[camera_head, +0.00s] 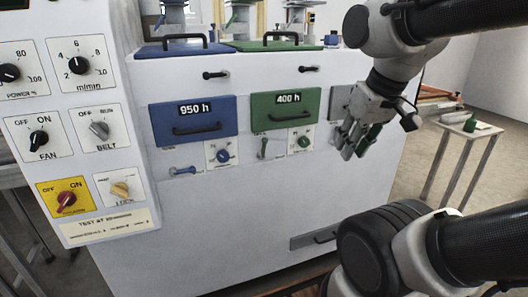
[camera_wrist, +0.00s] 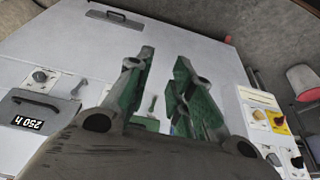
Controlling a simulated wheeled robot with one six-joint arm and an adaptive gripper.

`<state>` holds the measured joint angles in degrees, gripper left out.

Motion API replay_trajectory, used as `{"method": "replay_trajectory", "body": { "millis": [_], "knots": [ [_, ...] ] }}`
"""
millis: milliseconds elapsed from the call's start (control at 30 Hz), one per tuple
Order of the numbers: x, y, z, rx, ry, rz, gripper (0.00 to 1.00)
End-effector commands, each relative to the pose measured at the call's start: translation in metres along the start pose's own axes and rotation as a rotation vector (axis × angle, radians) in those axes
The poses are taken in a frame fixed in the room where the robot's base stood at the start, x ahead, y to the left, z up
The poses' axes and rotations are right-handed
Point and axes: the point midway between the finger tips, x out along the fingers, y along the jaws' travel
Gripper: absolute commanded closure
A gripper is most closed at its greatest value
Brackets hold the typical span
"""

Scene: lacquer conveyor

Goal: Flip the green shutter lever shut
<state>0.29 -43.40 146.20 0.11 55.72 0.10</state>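The green shutter lever (camera_head: 263,148) is a small handle on the white machine front, below the green lamp drawer (camera_head: 285,112) marked 400 h. In the head view it stands close to upright. My gripper (camera_head: 352,145) is to the right of it, in front of the grey module. In the wrist view my gripper (camera_wrist: 165,62) has its two green-padded fingers apart with nothing held. A small lever (camera_wrist: 153,104) shows between the fingers, apparently the green one. Part of the green drawer (camera_wrist: 148,124) is hidden behind the gripper.
A blue drawer (camera_head: 193,121) marked 950 h and its blue lever (camera_head: 182,170) are left of the green ones. The grey drawer (camera_wrist: 42,108) marked 250 h is on the other side. A control panel (camera_head: 75,120) stands out at far left. A small table (camera_head: 468,128) is at right.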

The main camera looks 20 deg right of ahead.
Motion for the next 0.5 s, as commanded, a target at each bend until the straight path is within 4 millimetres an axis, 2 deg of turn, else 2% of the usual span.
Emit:
{"method": "replay_trajectory", "body": {
  "millis": [33,100,300,500],
  "knots": [
    [0.001,0.003,0.001,0.012,-0.005,0.005,0.92],
    [0.007,0.008,0.003,0.037,-0.038,0.014,1.00],
    [0.043,0.027,0.013,0.150,-0.222,0.027,1.00],
    [0.090,0.020,0.028,0.408,-0.430,-0.082,1.00]
  ]
}}
